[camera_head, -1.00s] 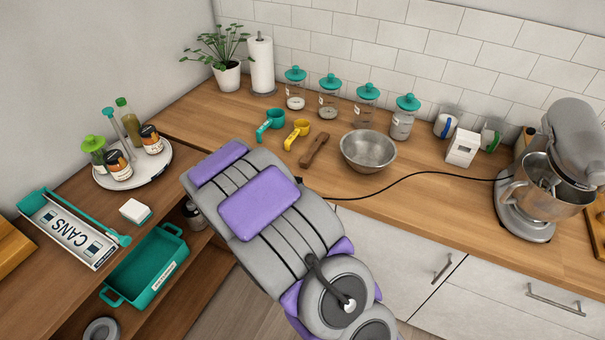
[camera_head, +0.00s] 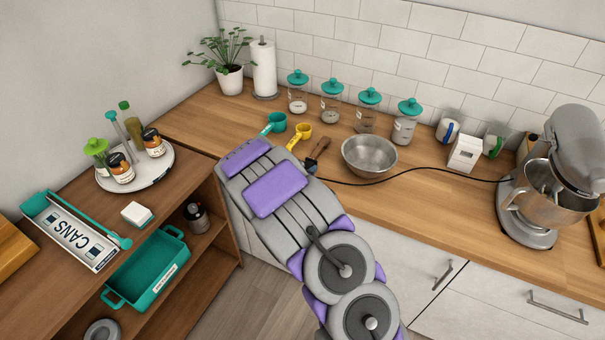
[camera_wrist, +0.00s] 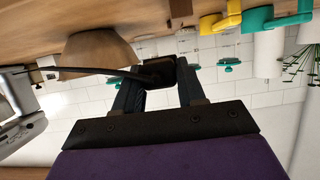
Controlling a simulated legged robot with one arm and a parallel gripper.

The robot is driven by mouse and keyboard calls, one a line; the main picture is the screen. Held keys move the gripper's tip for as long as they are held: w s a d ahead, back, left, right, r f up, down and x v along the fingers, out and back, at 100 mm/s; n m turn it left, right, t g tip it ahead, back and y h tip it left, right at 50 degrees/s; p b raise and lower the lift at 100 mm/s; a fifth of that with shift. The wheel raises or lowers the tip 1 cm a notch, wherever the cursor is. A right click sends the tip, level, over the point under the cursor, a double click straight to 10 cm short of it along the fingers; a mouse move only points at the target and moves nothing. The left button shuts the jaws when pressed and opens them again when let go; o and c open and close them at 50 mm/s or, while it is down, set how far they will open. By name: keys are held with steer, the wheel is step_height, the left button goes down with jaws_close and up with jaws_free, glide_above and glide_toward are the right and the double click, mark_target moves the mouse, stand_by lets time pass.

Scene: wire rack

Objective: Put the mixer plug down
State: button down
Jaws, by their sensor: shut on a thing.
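The mixer plug (camera_wrist: 158,72) is a dark block between the two fingers of my gripper (camera_wrist: 160,86) in the wrist view, which is upside down. My gripper is shut on it. The plug's black cord (camera_wrist: 105,70) runs off to the left there. In the head view the cord (camera_head: 425,169) runs across the wooden counter (camera_head: 440,205), past the bowl, to the grey stand mixer (camera_head: 582,145) at the right. I cannot tell whether the plug touches the counter.
A metal bowl (camera_head: 369,156) stands right of my arm. A teal cup (camera_head: 275,123), a yellow cup (camera_head: 299,135) and a partly hidden wooden utensil (camera_head: 319,149) lie beyond it. Several lidded jars (camera_head: 331,104) line the back. Bare counter lies in front of the cord.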

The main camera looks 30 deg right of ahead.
mark_target(307, 166)
steer(key=x, duration=0.3)
steer(key=shift+w+d+r, duration=0.15)
steer(key=shift+d+r, duration=0.05)
steer(key=shift+r, duration=0.05)
steer(key=a+f+b, duration=0.1)
steer(key=a+f, duration=0.2)
steer(key=shift+d+f, duration=0.2)
steer(key=shift+d, duration=0.95)
steer(key=shift+d+f, duration=0.15)
steer(key=shift+f, duration=0.05)
steer(key=c, duration=1.1)
jaws_free()
steer(key=shift+f, duration=0.1)
steer(key=o, duration=0.4)
steer(key=shift+a+r, duration=0.2)
steer(key=shift+a, duration=0.95)
steer(key=shift+o, duration=0.2)
steer(key=shift+d, duration=0.4)
steer(key=shift+d+r, duration=0.1)
steer(key=shift+d, duration=0.25)
steer(key=shift+r, duration=0.2)
steer(key=p+v, duration=0.1)
steer(key=v, duration=1)
steer(key=shift+s+a+r+p, duration=0.2)
steer(key=shift+s+p, duration=0.1)
steer(key=shift+p, duration=0.05)
